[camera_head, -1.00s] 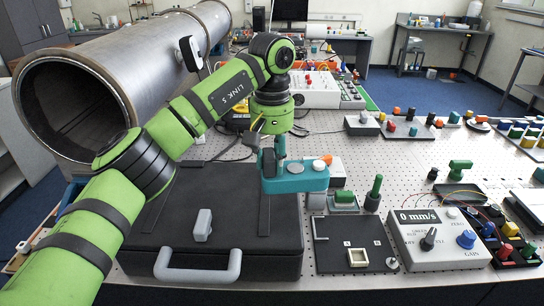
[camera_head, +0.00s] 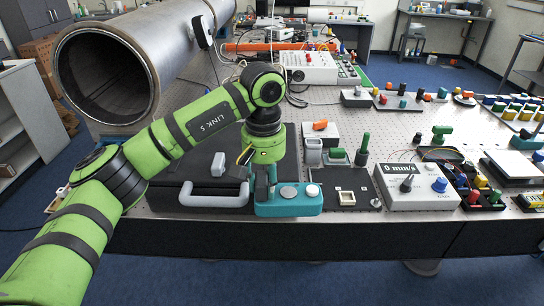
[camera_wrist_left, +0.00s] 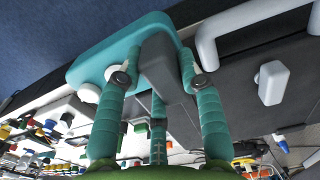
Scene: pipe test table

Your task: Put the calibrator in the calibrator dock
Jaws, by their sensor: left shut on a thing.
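The calibrator, a teal body (camera_head: 290,207) with silver discs on top, is held by my left gripper (camera_head: 262,183) at the table's front edge, beside the black case. In the left wrist view the teal calibrator (camera_wrist_left: 120,47) has a grey block (camera_wrist_left: 163,68) between my ribbed teal fingers. Blue floor shows past it. A black plate (camera_head: 353,180) with a cream square frame (camera_head: 345,197) lies just right of the calibrator. It may be the dock, but I cannot tell. The calibrator covers part of the plate's left side. My right gripper is not in view.
The black case (camera_head: 165,208) with a grey handle (camera_head: 213,200) lies left. A grey block (camera_head: 313,151), a green peg (camera_head: 363,148) and a white meter box (camera_head: 418,187) stand right and behind. A large pipe (camera_head: 150,60) lies at the back left.

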